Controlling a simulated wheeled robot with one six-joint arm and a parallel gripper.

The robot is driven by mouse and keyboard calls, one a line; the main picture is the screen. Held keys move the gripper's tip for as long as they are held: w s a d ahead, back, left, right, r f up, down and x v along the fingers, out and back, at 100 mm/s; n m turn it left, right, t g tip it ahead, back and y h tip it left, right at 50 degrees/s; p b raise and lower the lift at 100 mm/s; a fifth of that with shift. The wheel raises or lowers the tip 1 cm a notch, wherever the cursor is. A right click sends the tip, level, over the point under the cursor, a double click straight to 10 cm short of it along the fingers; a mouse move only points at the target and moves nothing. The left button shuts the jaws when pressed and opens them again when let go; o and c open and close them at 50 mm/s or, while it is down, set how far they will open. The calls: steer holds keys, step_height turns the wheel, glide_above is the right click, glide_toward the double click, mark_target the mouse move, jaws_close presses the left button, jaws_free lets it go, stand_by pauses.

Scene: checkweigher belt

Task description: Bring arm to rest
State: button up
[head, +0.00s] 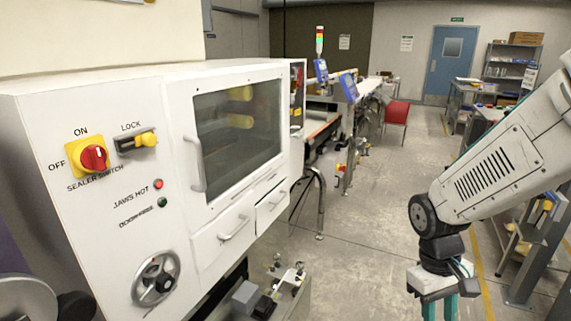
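My arm (490,170) comes in from the right edge, its white upper link slanting down to a dark wrist joint. My gripper (440,309) hangs below the wrist and points down at the bottom edge. Its two teal fingers show a gap between their upper parts. The fingertips are cut off by the frame, so anything between them is hidden. The gripper is to the right of the white sealer machine (60,235) and apart from it, with floor showing between them.
The sealer has a red-yellow switch (92,156), a lock lever (145,140), a windowed door (237,120) and a handwheel (156,279). A conveyor line, red chair (396,112) and blue door (447,62) are farther back. A metal stand (540,245) is at right. The middle floor (375,215) is clear.

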steer(key=s+a+r+m+t, duration=0.1)
steer(key=s+r+t, duration=0.1)
steer(key=s+r, duration=0.3)
steer(key=s+a+r+m+t+y, duration=0.1)
steer(key=s+r+t, duration=0.1)
steer(key=s+r, duration=0.4)
steer(key=shift+a+r+m+y, duration=0.3)
steer(key=shift+r+m, duration=0.1)
steer(key=shift+r, duration=2.1)
